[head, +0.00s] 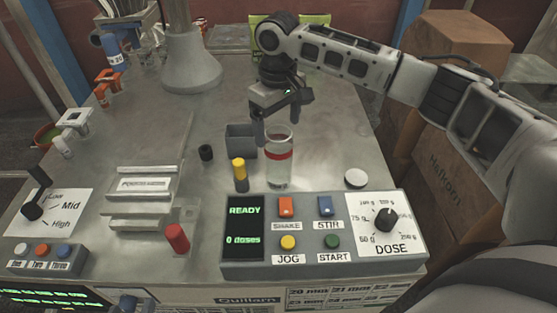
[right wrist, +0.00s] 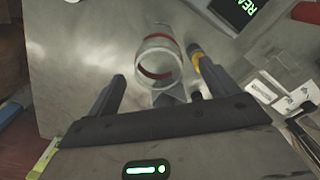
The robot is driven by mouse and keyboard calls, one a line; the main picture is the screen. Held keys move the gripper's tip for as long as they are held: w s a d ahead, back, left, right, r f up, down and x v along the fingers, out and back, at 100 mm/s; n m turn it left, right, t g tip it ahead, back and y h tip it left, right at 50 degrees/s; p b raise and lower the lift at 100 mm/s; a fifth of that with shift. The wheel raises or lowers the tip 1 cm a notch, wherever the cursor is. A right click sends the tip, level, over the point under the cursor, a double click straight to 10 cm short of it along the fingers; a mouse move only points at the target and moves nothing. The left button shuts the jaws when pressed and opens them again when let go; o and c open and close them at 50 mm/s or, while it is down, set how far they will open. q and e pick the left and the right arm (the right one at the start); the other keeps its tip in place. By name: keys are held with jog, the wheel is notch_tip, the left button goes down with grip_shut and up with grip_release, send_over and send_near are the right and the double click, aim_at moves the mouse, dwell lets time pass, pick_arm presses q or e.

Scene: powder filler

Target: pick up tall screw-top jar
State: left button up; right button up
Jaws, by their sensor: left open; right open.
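The tall clear jar with a red band (head: 278,172) stands upright on the metal table, just behind the control box. Its open mouth faces up, and the jar (right wrist: 160,56) also shows in the right wrist view. My right gripper (head: 280,122) is open and empty, just above and behind the jar's rim. In the right wrist view the jar's rim lies ahead of and between the two fingers (right wrist: 165,82); I cannot tell whether they touch it. My left gripper is not in view.
A yellow-topped vial (head: 239,172) and a grey square bin (head: 241,142) stand left of the jar. A white disc (head: 356,178) lies to its right. The control box (head: 325,262) is in front. A grey cone-based stand (head: 191,70) is at the back.

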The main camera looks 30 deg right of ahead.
aim_at(279, 141)
jog(key=shift+d+f+b, duration=0.1)
jog(key=shift+f+b, duration=0.45)
jog(key=shift+f, duration=2.15)
jog(key=c, duration=1.4)
